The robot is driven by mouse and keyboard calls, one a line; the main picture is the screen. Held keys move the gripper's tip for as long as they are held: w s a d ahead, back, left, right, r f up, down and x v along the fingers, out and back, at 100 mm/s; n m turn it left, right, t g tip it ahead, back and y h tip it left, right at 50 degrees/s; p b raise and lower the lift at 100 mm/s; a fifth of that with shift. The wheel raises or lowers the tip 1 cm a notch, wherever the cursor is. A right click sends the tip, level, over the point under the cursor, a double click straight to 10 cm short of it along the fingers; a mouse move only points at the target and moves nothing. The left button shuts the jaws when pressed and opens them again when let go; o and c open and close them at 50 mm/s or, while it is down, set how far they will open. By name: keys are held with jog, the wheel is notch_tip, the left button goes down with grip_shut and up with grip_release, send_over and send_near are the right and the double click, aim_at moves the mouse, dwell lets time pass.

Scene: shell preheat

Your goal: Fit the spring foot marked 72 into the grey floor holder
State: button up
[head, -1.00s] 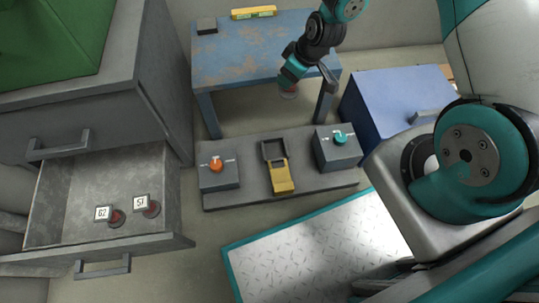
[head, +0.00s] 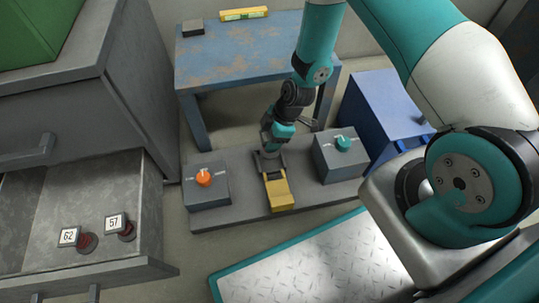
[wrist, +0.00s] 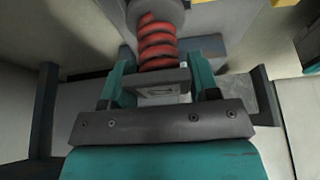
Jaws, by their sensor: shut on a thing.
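My gripper (head: 270,150) is low over the grey floor holder (head: 287,160), with its jaws pointing down. In the wrist view, my gripper (wrist: 160,85) is shut on a spring foot (wrist: 157,42) with a red coil spring and a grey top. Its marking cannot be read. The holder is a dark frame with a yellow block (head: 279,193) in front. In the head view, my gripper and arm hide the foot and part of the holder. Whether the foot touches the holder cannot be told.
An open drawer (head: 125,265) at left holds two spring feet, marked 62 (head: 86,241) and 57 (head: 126,231). Boxes with an orange knob (head: 203,178) and a teal knob (head: 343,143) flank the holder. A blue table (head: 245,50) stands behind; a blue cabinet (head: 385,115) is at right.

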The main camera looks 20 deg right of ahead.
jog(key=shift+f+b, duration=1.4)
jog(key=shift+f, duration=1.5)
jog(key=shift+f, duration=0.15)
jog(key=shift+f, duration=0.1)
jog(key=o, duration=1.1)
jog(key=shift+f, duration=0.1)
